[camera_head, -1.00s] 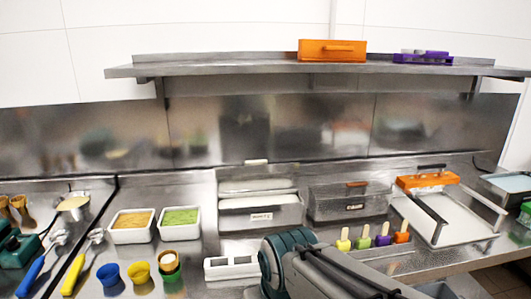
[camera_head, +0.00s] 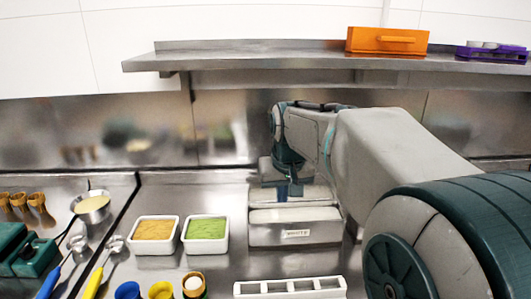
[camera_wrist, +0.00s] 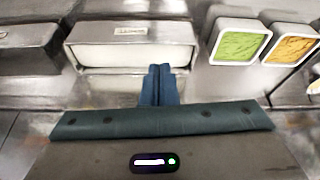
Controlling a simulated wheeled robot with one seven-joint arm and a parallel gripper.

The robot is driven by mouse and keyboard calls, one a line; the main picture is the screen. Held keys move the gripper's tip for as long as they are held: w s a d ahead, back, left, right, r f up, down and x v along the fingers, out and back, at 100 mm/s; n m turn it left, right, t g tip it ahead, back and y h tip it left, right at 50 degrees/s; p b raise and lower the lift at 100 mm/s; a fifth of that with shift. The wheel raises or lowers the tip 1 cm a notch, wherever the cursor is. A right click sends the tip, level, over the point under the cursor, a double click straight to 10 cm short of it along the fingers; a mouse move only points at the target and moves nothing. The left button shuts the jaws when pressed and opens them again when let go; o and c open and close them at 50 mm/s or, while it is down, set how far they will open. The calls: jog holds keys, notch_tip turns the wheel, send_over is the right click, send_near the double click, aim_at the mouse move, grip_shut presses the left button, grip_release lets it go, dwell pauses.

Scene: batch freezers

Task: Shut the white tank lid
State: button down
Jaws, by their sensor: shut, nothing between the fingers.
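The white tank (camera_head: 294,237) is a metal bin with a label on its front, set into the counter at the back wall. Its white contents show through the open top, also in the wrist view (camera_wrist: 133,55). The lid (camera_head: 318,193) appears raised behind the opening, partly hidden by my gripper. My gripper (camera_head: 291,192) points down at the rear of the tank, in front of the lid in the picture. In the wrist view, its blue fingers (camera_wrist: 158,78) are together and empty, by the tank's edge. I cannot tell whether they touch the lid.
Tubs of tan (camera_head: 154,231) and green (camera_head: 206,230) food stand left of the tank. A white slotted holder (camera_head: 290,287) lies in front. A steel shelf (camera_head: 280,62) with an orange box (camera_head: 387,40) runs above. My arm covers the counter to the right.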

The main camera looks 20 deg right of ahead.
jog(key=w+d+r+p, duration=0.1)
jog(key=w+d+r, duration=0.15)
jog(key=w, duration=0.45)
jog(key=w+d+r+m+t+p, duration=0.1)
jog(key=w+d+r, duration=0.1)
jog(key=w+d, duration=0.3)
jog(key=w+d+r+p, duration=0.1)
jog(key=w+d+r, duration=0.1)
jog(key=w, duration=0.6)
notch_tip(320, 180, down, 10)
jog(key=p, duration=0.2)
jog(key=shift+d+h, duration=0.15)
jog(key=shift+h, duration=0.15)
jog(key=shift+s+b, duration=0.2)
jog(key=shift+b, duration=0.45)
jog(key=shift+s+r, duration=0.15)
jog(key=shift+t+b, duration=0.3)
jog(key=shift+b, duration=0.1)
